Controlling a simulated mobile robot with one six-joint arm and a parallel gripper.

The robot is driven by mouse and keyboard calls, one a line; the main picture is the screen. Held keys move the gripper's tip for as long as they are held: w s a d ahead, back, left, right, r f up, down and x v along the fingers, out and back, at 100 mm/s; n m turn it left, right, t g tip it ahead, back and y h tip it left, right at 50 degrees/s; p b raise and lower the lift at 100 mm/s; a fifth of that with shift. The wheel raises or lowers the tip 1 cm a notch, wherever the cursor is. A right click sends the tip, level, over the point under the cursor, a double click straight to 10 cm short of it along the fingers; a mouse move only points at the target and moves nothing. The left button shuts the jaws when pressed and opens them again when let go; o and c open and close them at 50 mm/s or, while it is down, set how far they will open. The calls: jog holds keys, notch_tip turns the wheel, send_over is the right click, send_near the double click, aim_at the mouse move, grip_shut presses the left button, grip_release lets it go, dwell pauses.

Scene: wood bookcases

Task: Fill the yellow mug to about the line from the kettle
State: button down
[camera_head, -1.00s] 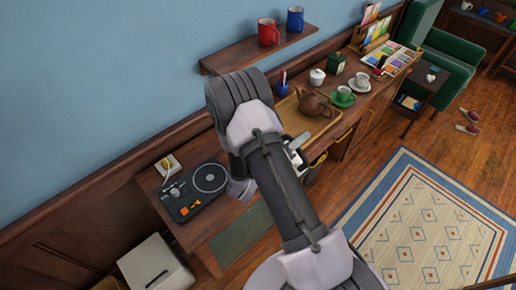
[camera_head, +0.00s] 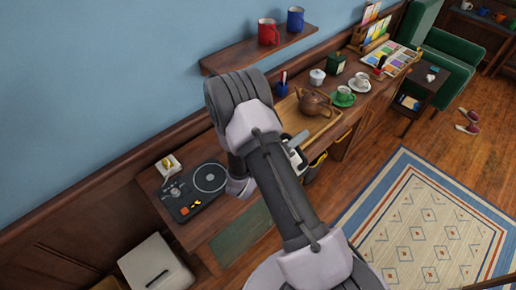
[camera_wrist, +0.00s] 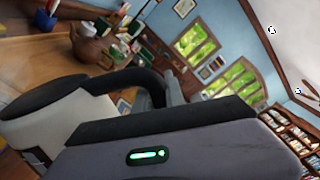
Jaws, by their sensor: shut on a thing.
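My gripper (camera_wrist: 160,90) is shut on the black handle (camera_wrist: 120,80) of a pale kettle with a black lid (camera_wrist: 40,97), in the wrist view. The kettle (camera_wrist: 35,128) shows only in part at the left edge; its spout and lower body are out of view. In the head view my arm hides most of the gripper and kettle beside the desk's front edge. I cannot make out the yellow mug in either view. Small yellow patches show at the desk front, too small to tell. No fill line or water level shows.
A brown teapot (camera_head: 316,102) stands on a wooden tray (camera_head: 288,108) on the desk (camera_head: 222,222). A green cup and saucer (camera_head: 343,97), a white lidded pot (camera_head: 317,77) and a black turntable (camera_head: 194,191) are also on it. A red mug (camera_head: 268,32) and a blue mug (camera_head: 295,19) stand on the wall shelf above.

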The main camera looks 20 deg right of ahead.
jog(key=shift+w+a+r+n+p, duration=0.2)
jog(key=shift+w+r+n+p, duration=0.25)
jog(key=shift+w, duration=0.1)
jog(key=shift+w+a+r+n+p, duration=0.2)
jog(key=shift+w+r+n+p, duration=0.15)
jog(key=shift+w+r, duration=0.15)
dwell(3.6)
